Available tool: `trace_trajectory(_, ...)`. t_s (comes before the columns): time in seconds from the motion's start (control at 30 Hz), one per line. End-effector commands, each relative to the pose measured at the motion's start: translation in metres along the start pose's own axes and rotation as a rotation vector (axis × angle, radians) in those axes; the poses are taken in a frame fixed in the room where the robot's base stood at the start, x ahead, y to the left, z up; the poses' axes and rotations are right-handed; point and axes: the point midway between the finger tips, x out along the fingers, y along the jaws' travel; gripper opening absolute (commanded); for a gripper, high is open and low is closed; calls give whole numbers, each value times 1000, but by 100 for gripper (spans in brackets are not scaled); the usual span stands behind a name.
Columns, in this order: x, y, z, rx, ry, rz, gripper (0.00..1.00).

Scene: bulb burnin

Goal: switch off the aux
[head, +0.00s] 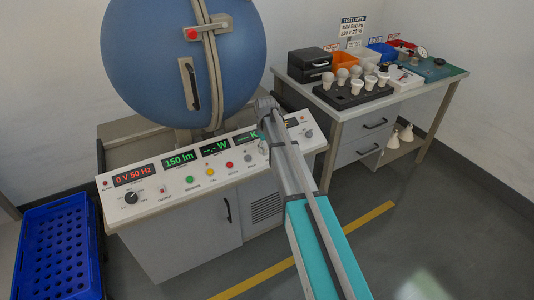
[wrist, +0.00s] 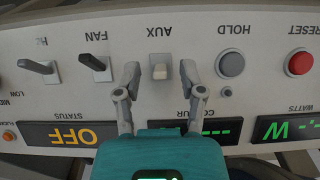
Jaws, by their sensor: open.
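The AUX switch (wrist: 159,67), a small pale toggle on a light panel, shows in the wrist view under its upside-down label. Which way its lever is thrown I cannot tell. My gripper (wrist: 160,75) is open, with one finger on each side of the switch and a gap between each finger and the toggle. It holds nothing. In the head view my gripper (head: 266,108) is over the right part of the console (head: 150,208), and my arm hides the AUX switch there.
A black FAN switch (wrist: 95,66) and a grey HOLD button (wrist: 230,64) flank AUX closely. The amber STATUS display (wrist: 72,134) reads OFF. A blue sphere (head: 150,70) stands behind the console. A bench (head: 345,118) with bulbs and bins is at right; a blue crate (head: 58,250) is at left.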

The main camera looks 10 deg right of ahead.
Motion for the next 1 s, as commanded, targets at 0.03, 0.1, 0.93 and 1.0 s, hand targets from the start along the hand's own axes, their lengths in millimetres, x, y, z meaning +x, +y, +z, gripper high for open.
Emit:
trace_trajectory(0.03,4,0,0,0,0,0,51)
trace_trajectory(0.1,6,0,0,0,0,0,51)
trace_trajectory(0.93,7,1,0,2,0,0,0)
trace_trajectory(1.0,7,6,2,3,0,0,0)
